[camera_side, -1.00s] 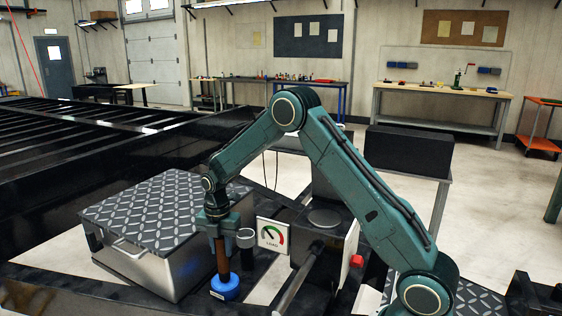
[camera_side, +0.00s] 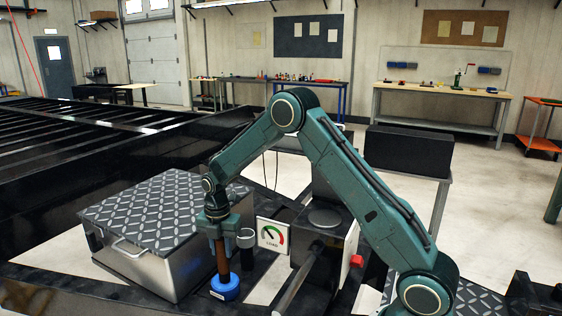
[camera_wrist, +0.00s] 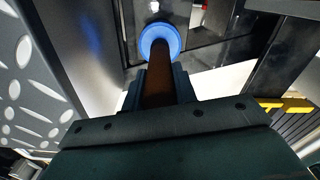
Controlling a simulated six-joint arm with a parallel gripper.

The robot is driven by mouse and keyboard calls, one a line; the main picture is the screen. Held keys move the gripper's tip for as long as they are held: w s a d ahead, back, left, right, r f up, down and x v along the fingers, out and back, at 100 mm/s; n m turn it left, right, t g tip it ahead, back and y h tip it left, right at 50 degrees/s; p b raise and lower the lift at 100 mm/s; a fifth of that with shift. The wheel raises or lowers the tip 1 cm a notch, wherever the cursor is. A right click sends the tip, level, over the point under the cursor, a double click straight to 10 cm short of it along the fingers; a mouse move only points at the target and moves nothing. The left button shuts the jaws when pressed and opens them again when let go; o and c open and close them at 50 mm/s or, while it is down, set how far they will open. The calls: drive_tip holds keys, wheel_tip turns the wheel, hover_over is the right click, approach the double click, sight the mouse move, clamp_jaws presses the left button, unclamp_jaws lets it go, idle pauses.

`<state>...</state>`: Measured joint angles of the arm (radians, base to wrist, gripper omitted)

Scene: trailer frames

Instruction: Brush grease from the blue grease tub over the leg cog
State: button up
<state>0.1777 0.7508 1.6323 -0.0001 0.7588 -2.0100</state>
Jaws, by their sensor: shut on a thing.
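My gripper (camera_side: 218,232) is shut on the brown handle of the brush (camera_side: 222,258), which points down. The blue grease tub (camera_side: 225,288) sits on the black frame below, and the brush's lower end meets its top. The bristles are hidden, and how deep they sit cannot be told. In the wrist view the brush handle (camera_wrist: 158,88) runs from between the jaws to the blue tub (camera_wrist: 159,40). I cannot pick out the leg cog for certain in either view.
A silver toolbox (camera_side: 150,268) with a tread-plate lid stands close left of my gripper. A dark upright cylinder (camera_side: 246,240), a load gauge (camera_side: 271,236) and a dark housing with a crank bar (camera_side: 297,283) stand to the right. Workbenches (camera_side: 440,90) are far behind.

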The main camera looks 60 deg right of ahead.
drive_tip(key=shift+f, duration=0.5)
idle(1.5)
drive_tip(key=shift+r, duration=3.6)
drive_tip(key=s+a+f+m, duration=0.6)
drive_tip(key=s+a+m, duration=0.3)
drive_tip(key=m, duration=1.2)
drive_tip(key=shift+s, duration=0.3)
